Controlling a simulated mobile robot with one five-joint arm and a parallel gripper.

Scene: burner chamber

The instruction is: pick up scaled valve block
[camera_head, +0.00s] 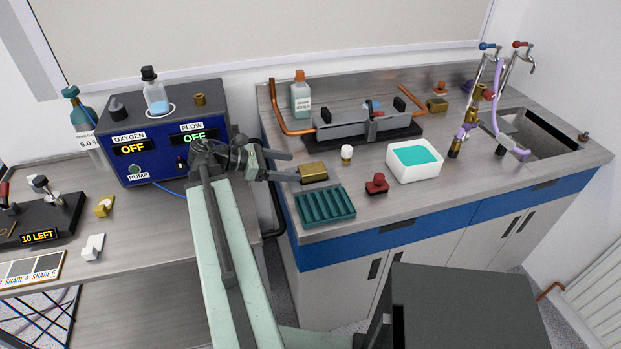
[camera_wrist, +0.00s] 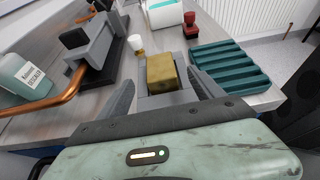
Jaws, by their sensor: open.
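A mottled brass-coloured block (camera_head: 313,172), which looks like the valve block, sits near the counter's left front corner. In the wrist view the block (camera_wrist: 162,72) is straight ahead, in line with the gap between the fingers. My gripper (camera_head: 295,166) is open and empty, just left of the block in the head view. In the wrist view the open gripper (camera_wrist: 163,86) has one finger on each side of the gap. I cannot tell whether the fingertips reach beside the block. A second brass-coloured block (camera_head: 437,104) lies farther back by the copper pipe.
A teal ribbed tray (camera_head: 325,207) lies close in front of the block. A grey fixture (camera_head: 360,126) stands behind.

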